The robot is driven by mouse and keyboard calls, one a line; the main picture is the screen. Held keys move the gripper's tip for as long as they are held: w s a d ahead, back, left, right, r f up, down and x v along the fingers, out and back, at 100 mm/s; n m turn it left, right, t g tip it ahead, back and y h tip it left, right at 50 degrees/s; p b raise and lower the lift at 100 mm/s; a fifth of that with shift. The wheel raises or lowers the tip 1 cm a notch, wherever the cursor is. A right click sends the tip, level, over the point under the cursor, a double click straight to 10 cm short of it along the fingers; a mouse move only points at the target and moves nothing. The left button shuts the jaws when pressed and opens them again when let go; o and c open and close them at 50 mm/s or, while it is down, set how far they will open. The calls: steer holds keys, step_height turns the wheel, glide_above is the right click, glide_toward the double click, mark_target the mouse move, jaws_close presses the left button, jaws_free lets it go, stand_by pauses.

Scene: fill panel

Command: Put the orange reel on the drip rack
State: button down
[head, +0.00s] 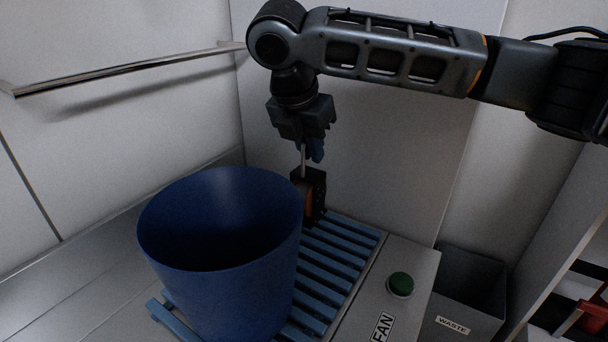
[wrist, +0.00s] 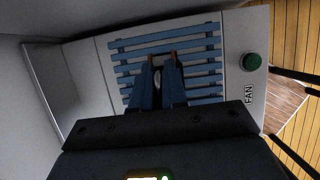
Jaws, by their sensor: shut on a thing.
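The orange reel (head: 307,198), with a black frame around it, hangs upright under my gripper (head: 312,152) in the head view. My gripper points down, its blue fingers shut on the reel's upper part. The blue bin's rim hides the reel's lower left side. The drip rack (head: 345,262) is a blue slatted rack below and around the reel. In the wrist view my fingers (wrist: 160,82) reach over the rack (wrist: 205,60), with small orange bits of the reel (wrist: 174,54) at their tips. I cannot tell whether the reel touches the slats.
A tall blue bin (head: 220,285) stands over the rack's left part, close beside the reel. A green button (head: 401,284) on a grey panel marked FAN lies right of the rack. A grey waste bin (head: 470,290) stands farther right. A metal rail (head: 130,68) is on the left wall.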

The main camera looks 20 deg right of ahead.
mark_target(312, 169)
steer(key=shift+f, duration=2)
steer(key=c, duration=1.2)
jaws_free()
steer(key=shift+f, duration=0.1)
steer(key=shift+o, duration=0.2)
steer(key=v, duration=1.2)
